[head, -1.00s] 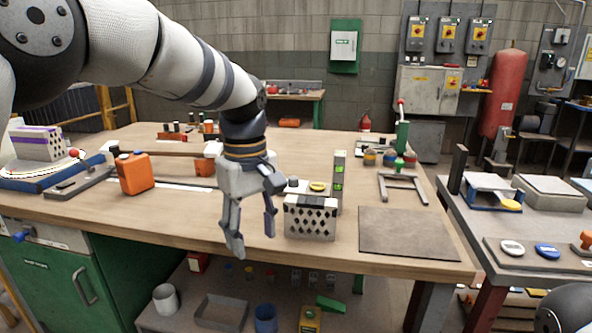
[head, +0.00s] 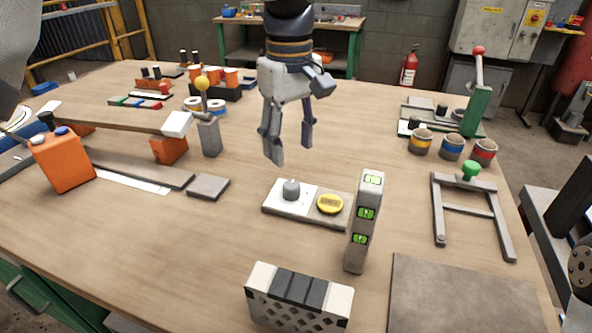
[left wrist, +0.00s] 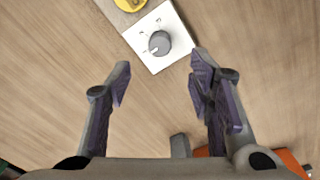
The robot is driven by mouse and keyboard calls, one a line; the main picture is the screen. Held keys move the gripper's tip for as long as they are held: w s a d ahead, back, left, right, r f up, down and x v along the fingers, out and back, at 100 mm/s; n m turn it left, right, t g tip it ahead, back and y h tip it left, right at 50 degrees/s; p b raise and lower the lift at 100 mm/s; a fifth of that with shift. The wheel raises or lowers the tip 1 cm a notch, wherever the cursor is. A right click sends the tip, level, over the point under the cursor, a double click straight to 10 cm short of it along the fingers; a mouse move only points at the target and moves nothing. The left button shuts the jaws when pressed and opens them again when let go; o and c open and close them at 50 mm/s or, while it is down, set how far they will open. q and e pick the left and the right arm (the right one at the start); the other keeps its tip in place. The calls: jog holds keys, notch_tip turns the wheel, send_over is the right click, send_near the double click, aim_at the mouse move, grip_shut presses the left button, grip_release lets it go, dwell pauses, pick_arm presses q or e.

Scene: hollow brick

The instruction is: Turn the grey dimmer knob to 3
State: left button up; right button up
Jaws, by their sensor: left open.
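The grey dimmer knob (head: 291,188) stands on a white plate at the left end of a flat block (head: 273,211). In the left wrist view the knob (left wrist: 159,43) has a pale mark pointing to the lower left; the small figures around it are too small to read surely. A yellow round button (head: 330,203) sits beside it on the block. My left gripper (head: 290,152) is open and empty, above the table and apart from the knob. In the left wrist view its fingers (left wrist: 160,66) are spread, with the knob just beyond the tips. My right gripper is not in view.
A spirit level (head: 364,222) stands upright close to the block's right end. A perforated hollow brick (head: 298,297) is at the front. A grey post with a yellow ball (head: 209,136) and an orange canister (head: 62,160) stand left. The table behind the block is mostly clear.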

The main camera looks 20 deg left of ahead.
aim_at(291, 184)
pick_arm(q)
notch_tip(291, 184, down, 9)
jog(key=shift+f, duration=0.2)
grip_shut()
